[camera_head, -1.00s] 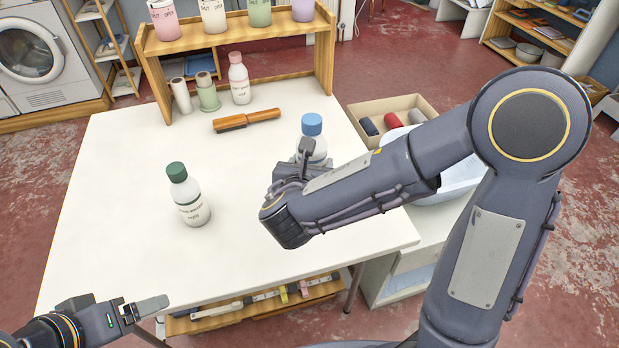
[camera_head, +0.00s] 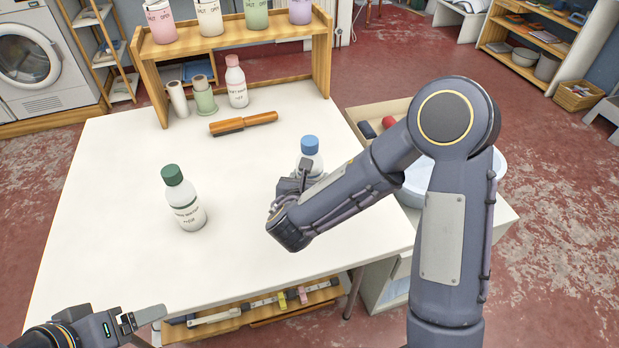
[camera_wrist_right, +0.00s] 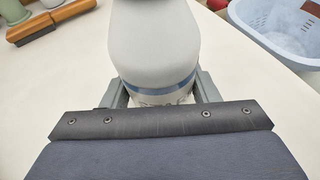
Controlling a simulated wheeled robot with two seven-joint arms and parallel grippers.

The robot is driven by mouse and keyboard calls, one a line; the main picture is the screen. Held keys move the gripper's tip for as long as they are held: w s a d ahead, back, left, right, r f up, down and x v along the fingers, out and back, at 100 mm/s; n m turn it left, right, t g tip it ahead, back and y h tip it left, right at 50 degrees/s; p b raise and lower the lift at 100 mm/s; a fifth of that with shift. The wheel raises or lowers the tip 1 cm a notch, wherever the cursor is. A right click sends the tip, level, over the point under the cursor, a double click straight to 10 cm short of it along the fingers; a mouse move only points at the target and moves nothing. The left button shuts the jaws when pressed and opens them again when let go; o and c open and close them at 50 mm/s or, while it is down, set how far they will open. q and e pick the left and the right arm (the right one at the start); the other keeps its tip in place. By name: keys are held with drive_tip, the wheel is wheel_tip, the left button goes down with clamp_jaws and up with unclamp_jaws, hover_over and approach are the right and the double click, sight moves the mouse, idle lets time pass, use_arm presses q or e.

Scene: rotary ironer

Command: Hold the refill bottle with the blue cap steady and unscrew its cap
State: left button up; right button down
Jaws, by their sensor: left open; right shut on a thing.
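The refill bottle with the blue cap (camera_head: 310,146) stands upright on the right part of the white table. Its white body (camera_wrist_right: 155,45) fills the top middle of the right wrist view; the cap is out of that view. My right gripper (camera_wrist_right: 160,92) is shut on the bottle's body, one finger on each side. In the head view my right arm hides the lower part of the bottle and most of that gripper. My left gripper (camera_head: 140,318) is open and empty at the table's front left edge, far from the bottle.
A green-capped bottle (camera_head: 183,198) stands left of my right gripper. A wooden-handled brush (camera_head: 243,123) lies behind, near a pink-capped bottle (camera_head: 236,82) and the wooden shelf (camera_head: 238,42). A pale blue basin (camera_wrist_right: 275,28) is at the right. The table's front left is clear.

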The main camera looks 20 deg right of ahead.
drive_tip(key=shift+f, duration=0.15)
drive_tip(key=c, duration=0.5)
unclamp_jaws()
drive_tip(key=shift+r, duration=0.2)
drive_tip(key=v, duration=1)
drive_tip(key=shift+s+a+r, duration=0.15)
drive_tip(key=shift+s, duration=0.05)
drive_tip(key=shift+s+a+r, duration=0.15)
drive_tip(key=shift+s+r, duration=0.1)
drive_tip(key=shift+s, duration=0.45)
